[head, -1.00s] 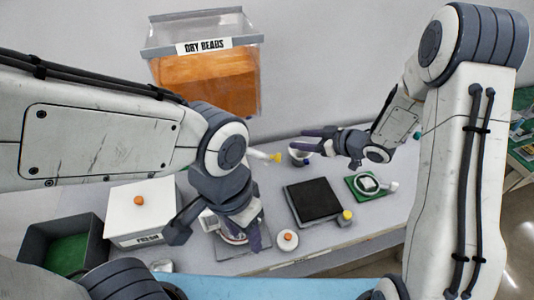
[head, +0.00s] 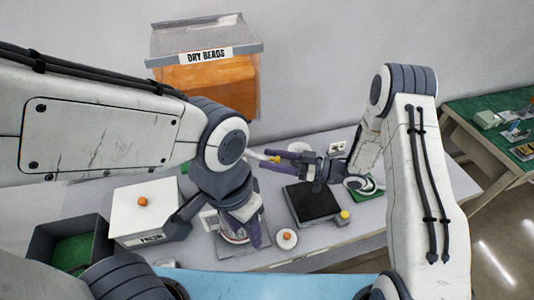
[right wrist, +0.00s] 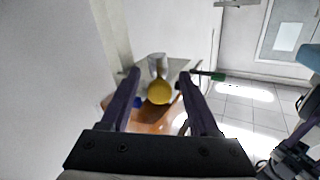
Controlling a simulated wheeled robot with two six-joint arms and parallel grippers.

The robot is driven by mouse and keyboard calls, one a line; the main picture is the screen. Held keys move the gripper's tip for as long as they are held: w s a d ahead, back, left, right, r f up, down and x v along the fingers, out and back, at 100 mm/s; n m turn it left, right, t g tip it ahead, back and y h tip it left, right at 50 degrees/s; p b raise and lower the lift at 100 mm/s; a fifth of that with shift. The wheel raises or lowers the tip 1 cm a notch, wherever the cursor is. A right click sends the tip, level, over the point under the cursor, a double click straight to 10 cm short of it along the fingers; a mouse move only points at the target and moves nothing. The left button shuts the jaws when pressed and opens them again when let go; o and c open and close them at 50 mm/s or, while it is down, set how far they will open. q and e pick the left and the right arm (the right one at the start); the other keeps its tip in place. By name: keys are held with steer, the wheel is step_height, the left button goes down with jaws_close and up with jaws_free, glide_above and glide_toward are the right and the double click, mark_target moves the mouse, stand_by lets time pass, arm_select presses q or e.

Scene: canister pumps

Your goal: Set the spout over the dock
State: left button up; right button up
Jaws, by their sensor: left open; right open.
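The pump's white spout with a yellow tip (head: 274,159) sticks out to the right from behind my left arm. My right gripper (head: 283,160) is open, its purple fingers pointing left at the yellow tip. In the right wrist view the round yellow tip (right wrist: 160,92) shows between the open fingers, with no visible contact. My left gripper (head: 241,236) is open, its fingers down around the sides of a canister on a grey plate (head: 238,249). The canister is mostly hidden. I cannot tell which thing is the dock; a dark square pad (head: 312,203) lies right of the canister.
A white box with an orange knob (head: 142,201) and a dark bin with a green floor (head: 72,249) stand left. A white round lid (head: 287,239) lies in front. A green pad (head: 377,194) is at right. The orange DRY BEADS bin (head: 207,85) is behind.

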steer(key=shift+x, duration=0.8)
jaws_close()
stand_by(0.9)
